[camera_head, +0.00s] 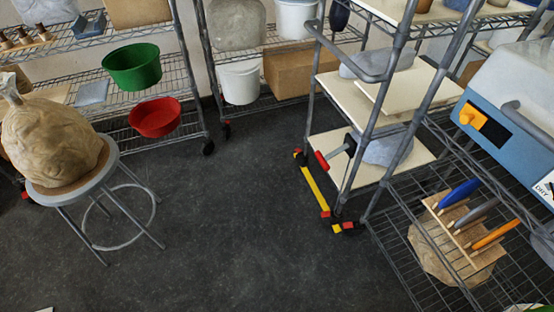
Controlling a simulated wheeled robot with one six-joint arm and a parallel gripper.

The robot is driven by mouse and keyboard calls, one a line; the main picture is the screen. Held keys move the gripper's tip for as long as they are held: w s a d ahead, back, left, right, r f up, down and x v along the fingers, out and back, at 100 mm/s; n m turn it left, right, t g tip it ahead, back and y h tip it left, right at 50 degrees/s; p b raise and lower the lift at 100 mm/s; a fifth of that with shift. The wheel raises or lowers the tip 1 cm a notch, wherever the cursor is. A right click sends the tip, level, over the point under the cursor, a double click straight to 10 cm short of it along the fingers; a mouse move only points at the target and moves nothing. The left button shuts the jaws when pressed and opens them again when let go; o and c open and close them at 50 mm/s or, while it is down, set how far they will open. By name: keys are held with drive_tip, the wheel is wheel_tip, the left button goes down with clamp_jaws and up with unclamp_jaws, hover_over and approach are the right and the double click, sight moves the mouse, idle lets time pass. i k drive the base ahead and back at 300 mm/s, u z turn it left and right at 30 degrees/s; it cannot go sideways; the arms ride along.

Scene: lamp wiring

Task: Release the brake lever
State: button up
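A wheeled cart with grey posts and cream shelves (345,163) stands right of centre. A lever with a red grip (321,160) and a grey shaft sticks out from the cart's near post, at a black mount, and points left and slightly down. A thin dark line runs down from the mount towards the wheels. A yellow bar (314,188) with red ends lies low between the cart's casters. Which of these is the brake lever I cannot tell for sure; the red-gripped one looks like a hand lever. My gripper is not in view.
The dark floor (235,215) in the middle is clear. A stool (80,186) with a lumpy bag (50,140) stands at left. Wire racks with a green tub (132,67) and red tub (155,117) are behind. A rack with a blue machine (520,85) and wooden tool holder (460,232) is at right.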

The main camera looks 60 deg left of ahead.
sight(322, 159)
drive_tip(key=u, duration=2.8)
drive_tip(key=k, duration=0.95)
drive_tip(key=z, duration=1.35)
drive_tip(key=i, duration=0.5)
